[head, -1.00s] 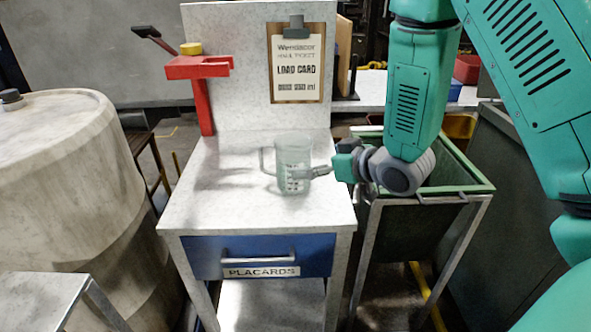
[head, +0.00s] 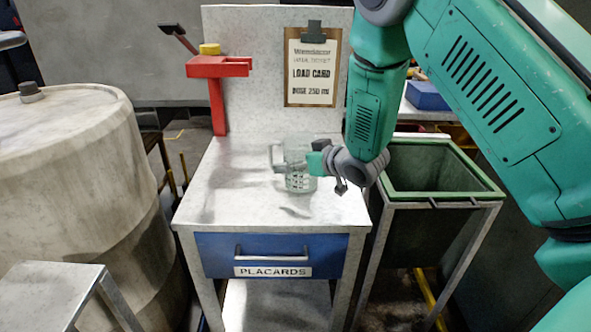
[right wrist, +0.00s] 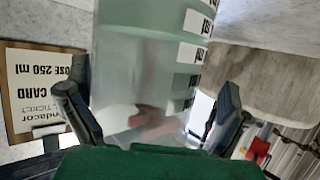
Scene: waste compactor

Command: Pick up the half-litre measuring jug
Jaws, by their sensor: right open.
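The measuring jug (head: 298,172) is clear, pale green, with dark markings and a handle on its left side. It appears to stand upright on the grey workbench top (head: 240,205). My right gripper (head: 328,176) is open at the jug's right side and overlaps its edge in the head view. In the right wrist view the jug (right wrist: 150,70) fills the space between the two spread fingers of the gripper (right wrist: 148,105), with white measure labels on its wall. Whether the fingers touch the jug cannot be told. My left gripper is not in view.
A clipboard (head: 313,68) with a load card hangs on the back panel. A red stand (head: 217,95) is at the bench's back left. A green-rimmed bin (head: 445,195) stands right of the bench, a large drum (head: 70,190) left. The bench's front left is clear.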

